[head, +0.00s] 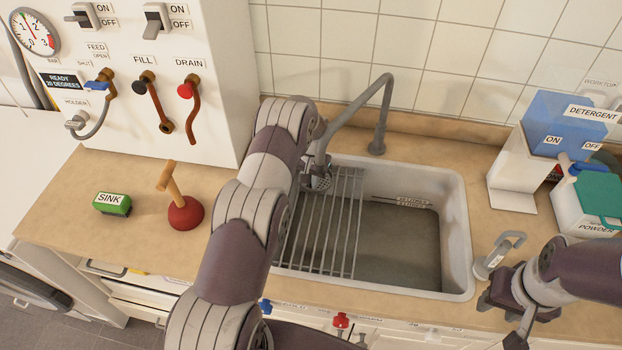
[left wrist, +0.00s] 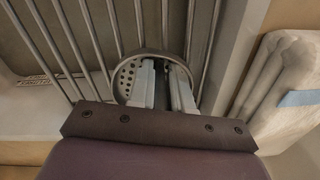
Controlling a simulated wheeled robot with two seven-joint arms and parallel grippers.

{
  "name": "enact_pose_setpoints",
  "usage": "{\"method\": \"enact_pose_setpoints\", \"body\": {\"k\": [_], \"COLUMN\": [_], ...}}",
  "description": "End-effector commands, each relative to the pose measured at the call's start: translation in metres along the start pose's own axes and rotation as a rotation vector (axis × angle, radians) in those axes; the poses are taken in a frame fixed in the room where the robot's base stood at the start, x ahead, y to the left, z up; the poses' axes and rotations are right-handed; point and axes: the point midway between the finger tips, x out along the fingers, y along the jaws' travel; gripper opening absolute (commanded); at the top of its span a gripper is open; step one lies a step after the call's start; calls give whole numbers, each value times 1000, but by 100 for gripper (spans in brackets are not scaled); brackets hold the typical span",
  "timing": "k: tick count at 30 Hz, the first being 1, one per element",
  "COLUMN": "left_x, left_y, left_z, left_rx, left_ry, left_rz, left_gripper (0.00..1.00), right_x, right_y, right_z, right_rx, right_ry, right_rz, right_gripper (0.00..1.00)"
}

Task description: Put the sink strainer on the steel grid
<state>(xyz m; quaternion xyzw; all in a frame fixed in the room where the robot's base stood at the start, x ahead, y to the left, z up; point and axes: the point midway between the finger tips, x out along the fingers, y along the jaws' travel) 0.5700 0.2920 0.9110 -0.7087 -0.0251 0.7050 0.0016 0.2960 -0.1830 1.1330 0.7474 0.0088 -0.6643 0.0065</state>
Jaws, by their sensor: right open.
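The steel grid (head: 345,235) lies across the left part of the sink; its bars also show in the left wrist view (left wrist: 85,45). The sink strainer (head: 320,183) is a grey, perforated round piece at the far left part of the grid. In the left wrist view the strainer (left wrist: 127,76) is right at my left fingertips, over the bars. My left gripper (head: 314,168) points down at it; its two fingers (left wrist: 167,72) have a narrow gap. Whether they grip the strainer is hidden. My right gripper (head: 505,312) is open and empty above the counter's front right.
A grey faucet (head: 378,125) arches beside my left gripper. A detergent dispenser (head: 550,140) and a powder box (head: 590,205) are at the right. The sink's right half is clear.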

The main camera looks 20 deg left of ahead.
Motion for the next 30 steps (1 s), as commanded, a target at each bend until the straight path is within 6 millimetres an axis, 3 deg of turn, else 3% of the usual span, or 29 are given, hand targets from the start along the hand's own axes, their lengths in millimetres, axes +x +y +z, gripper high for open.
{"method": "enact_pose_setpoints", "body": {"k": [1, 2, 14, 24, 30], "left_x": [0, -1, -9, -84, -116], "left_y": [0, 0, 0, 0, 0], "left_z": [0, 0, -1, -1, 0], "left_rx": [0, 0, 0, -1, -1], "left_ry": [0, 0, 3, 4, 2], "left_rz": [0, 0, 0, -1, 0], "left_gripper": [36, 42, 42, 42, 42], "right_x": [0, 0, -2, 20, 25], "right_y": [0, 0, 0, 0, 0], "right_z": [0, 0, 0, 2, 3], "right_rx": [0, 0, 0, 0, 0], "right_ry": [0, 0, 1, 0, 0], "right_rz": [0, 0, 0, 0, 0], "right_gripper": [43, 43, 43, 43, 43]}}
